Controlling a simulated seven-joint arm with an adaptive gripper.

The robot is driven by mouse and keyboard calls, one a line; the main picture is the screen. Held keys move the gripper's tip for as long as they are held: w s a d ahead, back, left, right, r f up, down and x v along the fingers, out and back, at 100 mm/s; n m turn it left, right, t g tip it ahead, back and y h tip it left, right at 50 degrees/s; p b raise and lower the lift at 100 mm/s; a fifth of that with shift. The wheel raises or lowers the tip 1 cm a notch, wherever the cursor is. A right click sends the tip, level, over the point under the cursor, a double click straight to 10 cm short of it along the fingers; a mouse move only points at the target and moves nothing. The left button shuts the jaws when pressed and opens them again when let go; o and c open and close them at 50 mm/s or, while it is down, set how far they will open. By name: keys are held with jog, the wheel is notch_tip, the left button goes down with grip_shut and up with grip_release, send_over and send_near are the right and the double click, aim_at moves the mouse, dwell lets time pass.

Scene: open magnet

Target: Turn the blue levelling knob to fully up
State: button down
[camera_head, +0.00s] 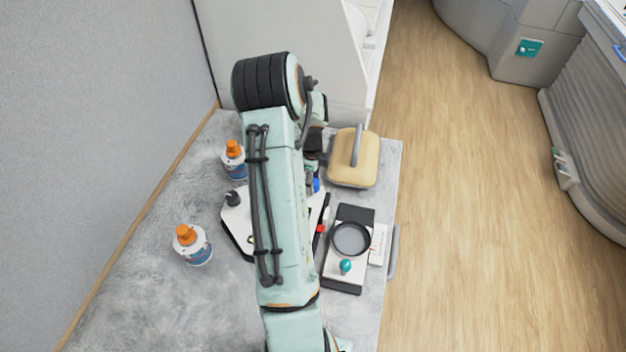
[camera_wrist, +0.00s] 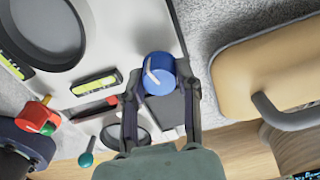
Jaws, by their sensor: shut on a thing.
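The blue levelling knob (camera_wrist: 160,80) sits at the edge of a white plate (camera_wrist: 130,30) in the wrist view. It has a white pointer mark on its face, on the left side. My gripper (camera_wrist: 160,72) is shut on the knob, with one finger on each side of it. In the head view a small part of the blue knob (camera_head: 316,185) shows beside my arm. My arm covers much of the white plate (camera_head: 237,212) there, and my fingertips are mostly hidden.
A tan case (camera_head: 345,165) with a grey handle stands close to the knob. A black-and-white device (camera_head: 341,285) with a round dark ring and teal knob (camera_head: 345,266) lies to the right. Two orange-capped bottles (camera_head: 234,165) (camera_head: 193,250) stand left. A red part (camera_head: 321,228) shows at the plate's edge.

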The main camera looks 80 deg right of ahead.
jog(key=n, duration=0.4)
jog(key=shift+n, duration=0.3)
jog(key=n, duration=0.4)
jog(key=shift+n, duration=0.3)
jog(key=n, duration=0.4)
jog(key=shift+a+n+h, duration=0.1)
jog(key=shift+n+h, duration=0.2)
jog(key=n, duration=0.8)
jog(key=shift+w+n, duration=0.1)
jog(key=shift+n, duration=0.3)
jog(key=n, duration=0.4)
jog(key=shift+a+n, duration=0.1)
jog(key=shift+n, duration=0.2)
jog(key=n, duration=0.4)
jog(key=shift+t, duration=0.4)
jog(key=shift+w+a+f+n, duration=0.1)
jog(key=shift+n, duration=2.5)
